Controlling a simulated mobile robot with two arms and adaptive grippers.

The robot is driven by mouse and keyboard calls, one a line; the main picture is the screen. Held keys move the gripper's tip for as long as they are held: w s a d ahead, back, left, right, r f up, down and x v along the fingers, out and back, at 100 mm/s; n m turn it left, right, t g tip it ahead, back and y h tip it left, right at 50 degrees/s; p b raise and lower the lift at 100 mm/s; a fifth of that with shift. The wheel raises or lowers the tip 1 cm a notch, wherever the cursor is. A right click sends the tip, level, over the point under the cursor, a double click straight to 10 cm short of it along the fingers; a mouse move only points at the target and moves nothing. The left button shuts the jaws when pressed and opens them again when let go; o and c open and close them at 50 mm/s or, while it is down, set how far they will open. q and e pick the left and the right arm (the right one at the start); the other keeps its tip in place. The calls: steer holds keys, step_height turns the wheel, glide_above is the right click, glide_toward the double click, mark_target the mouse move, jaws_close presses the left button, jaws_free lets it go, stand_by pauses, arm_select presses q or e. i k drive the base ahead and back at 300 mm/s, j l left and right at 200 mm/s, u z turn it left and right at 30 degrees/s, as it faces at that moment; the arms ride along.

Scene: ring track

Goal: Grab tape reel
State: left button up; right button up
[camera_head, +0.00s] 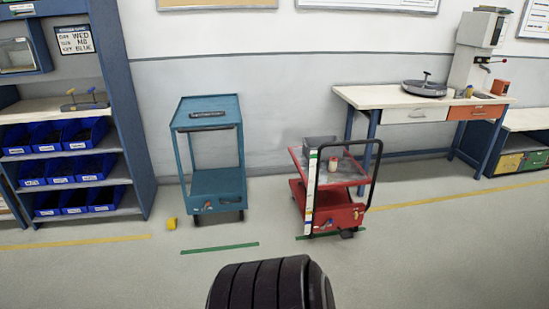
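I cannot tell for certain which thing is the tape reel. A grey, round, flat, reel-like thing (425,88) with a dark upright handle lies on the workbench (374,98) at the right. A small yellow thing (171,223) lies on the floor by the blue cart, too small to make out. Neither of my grippers shows in the head view.
A blue cart (209,111) and a red cart (330,218) with a grey box (319,145) stand against the wall. A shelf (133,130) with several blue bins is at the left. A press-like machine (478,45) stands on the workbench. The front floor is mostly clear.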

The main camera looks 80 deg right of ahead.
mark_target(333, 160)
steer(key=z, duration=3.25)
steer(key=i+l+u, duration=0.25)
steer(key=i+l, duration=0.75)
